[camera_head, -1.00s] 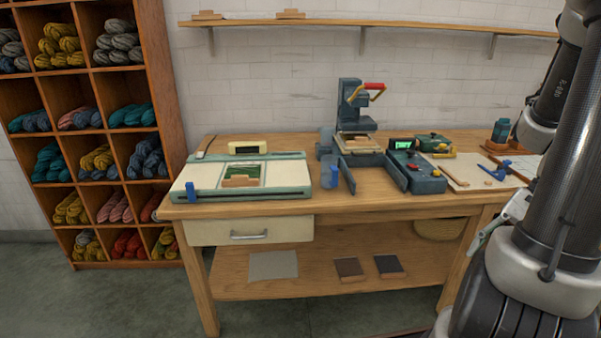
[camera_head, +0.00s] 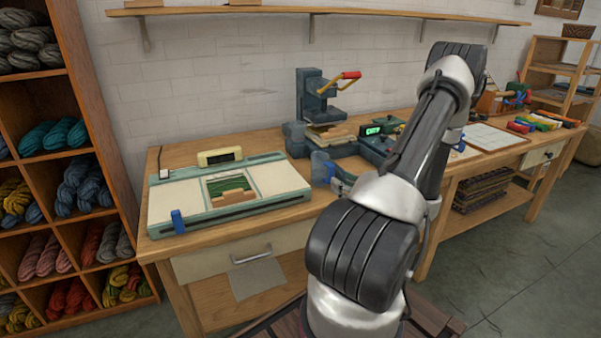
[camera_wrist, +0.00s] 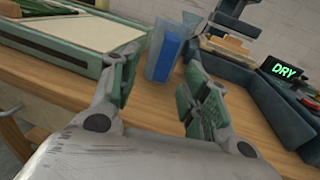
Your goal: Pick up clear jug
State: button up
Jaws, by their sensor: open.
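The clear jug (camera_wrist: 153,62), a see-through bluish vessel with a solid blue part on its right side, stands upright on the wooden table in the wrist view. My gripper (camera_wrist: 160,85) is open, with one finger on each side of the view and the jug just ahead of the gap between them. Nothing is between the fingers, and I cannot tell whether they touch the jug. In the head view the jug (camera_head: 320,168) shows beside the flat green-framed device, and my arm hides most of my gripper.
The green-framed board (camera_head: 228,190) lies left of the jug. A dark press (camera_head: 312,98) with a red-handled lever stands behind it. A dark unit with a green "DRY" display (camera_wrist: 287,71) is on the right. Yarn shelves (camera_head: 75,150) stand at far left.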

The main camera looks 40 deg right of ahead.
aim_at(332, 174)
jog(key=shift+w+d+r+h, duration=0.15)
jog(key=shift+d+r+h, duration=0.15)
jog(key=shift+d, duration=0.1)
jog(key=shift+w+r, duration=0.15)
jog(key=shift+w, duration=0.2)
jog(key=w, duration=0.7)
jog(key=shift+d+f, duration=0.15)
jog(key=shift+f, duration=0.25)
grip_shut()
